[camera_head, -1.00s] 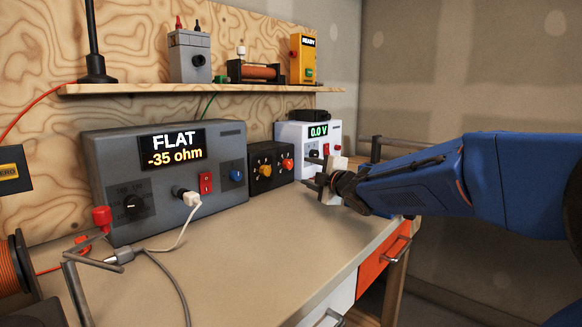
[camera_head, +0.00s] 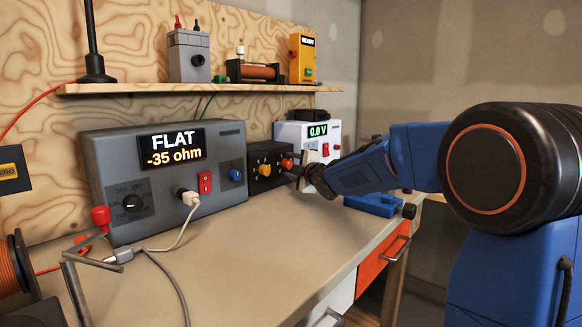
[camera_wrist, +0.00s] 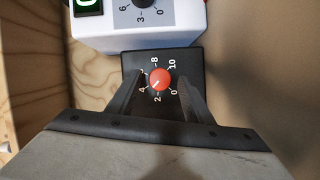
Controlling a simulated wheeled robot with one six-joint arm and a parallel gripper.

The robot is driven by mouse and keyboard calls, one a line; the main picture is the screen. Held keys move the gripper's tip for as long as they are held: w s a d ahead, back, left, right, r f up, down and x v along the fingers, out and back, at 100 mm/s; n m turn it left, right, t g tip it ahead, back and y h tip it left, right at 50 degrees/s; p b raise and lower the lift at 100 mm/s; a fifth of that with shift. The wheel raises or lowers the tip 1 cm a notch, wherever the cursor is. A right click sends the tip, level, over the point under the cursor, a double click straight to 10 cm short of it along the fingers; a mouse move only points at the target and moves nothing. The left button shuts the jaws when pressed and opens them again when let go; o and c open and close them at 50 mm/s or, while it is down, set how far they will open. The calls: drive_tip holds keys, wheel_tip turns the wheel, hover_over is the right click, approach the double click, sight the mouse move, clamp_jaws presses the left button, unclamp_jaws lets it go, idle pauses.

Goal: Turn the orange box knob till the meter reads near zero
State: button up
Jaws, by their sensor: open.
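The grey meter (camera_head: 172,149) on the bench reads "FLAT -35 ohm". To its right is a small black box (camera_head: 256,184) with a yellow-orange knob (camera_head: 264,170) and a red knob (camera_head: 287,164). The wrist view shows one red-orange knob (camera_wrist: 160,79) on the black box face, amid a scale from 0 to 10. Its white pointer mark seems to lie between 2 and 4. My gripper (camera_head: 298,171) is open at the box's right side. In the wrist view its fingers (camera_wrist: 160,85) stand on either side of the red-orange knob, with gaps visible.
A white supply (camera_head: 322,129) reading 0.0 V stands just beyond the black box. An orange READY box (camera_head: 303,60) sits on the shelf (camera_head: 150,88) above. A white plug and cable (camera_head: 190,198) run from the meter.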

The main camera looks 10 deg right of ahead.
drive_tip(key=c, duration=1.1)
drive_tip(key=shift+o, duration=0.2)
drive_tip(key=shift+m, duration=0.6)
drive_tip(key=shift+w+d+r+m+g, duration=0.1)
drive_tip(key=shift+r+m+g, duration=0.1)
drive_tip(key=shift+m+g, duration=1.05)
drive_tip(key=shift+w+d+r+m+g+y, duration=0.1)
drive_tip(key=shift+m+g+y, duration=0.3)
drive_tip(key=shift+m, duration=0.6)
drive_tip(key=shift+w+m+g+y, duration=0.1)
drive_tip(key=shift+m+g+y, duration=0.15)
drive_tip(key=shift+m+y, duration=0.5)
drive_tip(key=m, duration=0.1)
drive_tip(key=m+g+y, duration=0.1)
drive_tip(key=m, duration=0.2)
drive_tip(key=shift+w+d+r+g, duration=0.1)
drive_tip(key=shift+d+g, duration=0.15)
drive_tip(key=shift+g, duration=0.15)
drive_tip(key=m+y, duration=0.1)
drive_tip(key=m+g+y, duration=0.1)
drive_tip(key=m, duration=0.1)
drive_tip(key=shift+w+d+m+y, duration=0.1)
drive_tip(key=shift+d+m+y, duration=0.05)
drive_tip(key=shift+m+y, duration=0.15)
